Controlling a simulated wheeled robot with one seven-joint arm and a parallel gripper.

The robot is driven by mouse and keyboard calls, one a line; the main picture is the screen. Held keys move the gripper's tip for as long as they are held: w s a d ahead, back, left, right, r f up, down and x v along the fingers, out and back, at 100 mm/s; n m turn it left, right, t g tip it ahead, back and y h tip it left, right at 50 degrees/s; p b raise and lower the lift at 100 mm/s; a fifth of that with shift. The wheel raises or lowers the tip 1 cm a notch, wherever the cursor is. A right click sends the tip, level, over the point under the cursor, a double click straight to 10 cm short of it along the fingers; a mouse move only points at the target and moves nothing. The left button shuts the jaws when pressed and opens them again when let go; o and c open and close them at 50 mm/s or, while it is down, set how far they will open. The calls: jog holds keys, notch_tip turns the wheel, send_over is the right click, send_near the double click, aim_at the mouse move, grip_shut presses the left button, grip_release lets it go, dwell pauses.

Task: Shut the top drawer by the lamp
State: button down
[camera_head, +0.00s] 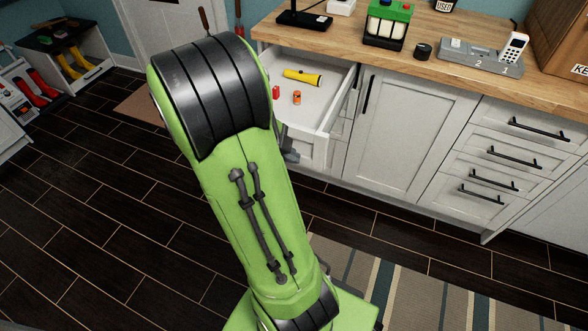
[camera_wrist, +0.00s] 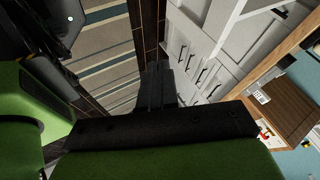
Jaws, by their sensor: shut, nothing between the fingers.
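The top drawer (camera_head: 325,110) at the left end of the white cabinet is pulled open. A yellow flashlight (camera_head: 302,77), a red item (camera_head: 276,92) and a small orange item (camera_head: 297,97) lie inside it. A black lamp base (camera_head: 303,20) stands on the counter above; the rest of the lamp is out of frame. My gripper (camera_head: 289,152) is low in front of the drawer, mostly hidden behind my green arm in the head view. In the wrist view its dark fingers (camera_wrist: 156,88) are together and empty. I cannot tell whether they touch the drawer front.
The wooden counter (camera_head: 400,40) holds a green-topped box (camera_head: 387,24), a black knob-like item (camera_head: 423,52) and a grey numbered tray (camera_head: 480,56). Closed cabinet fronts (camera_head: 402,130) run to the right. A striped rug (camera_head: 420,285) lies on the dark floor, which is open at left.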

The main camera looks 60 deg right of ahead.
aim_at(316, 155)
jog(key=s+d+f+b, duration=0.1)
jog(key=d+f, duration=0.1)
jog(key=s+d+f+b, duration=0.1)
jog(key=d+f, duration=0.2)
jog(key=s+d+f+b, duration=0.1)
jog(key=d+f, duration=0.1)
jog(key=d, duration=0.1)
jog(key=shift+f, duration=0.3)
jog(key=shift+d, duration=0.5)
jog(key=shift+w, duration=0.1)
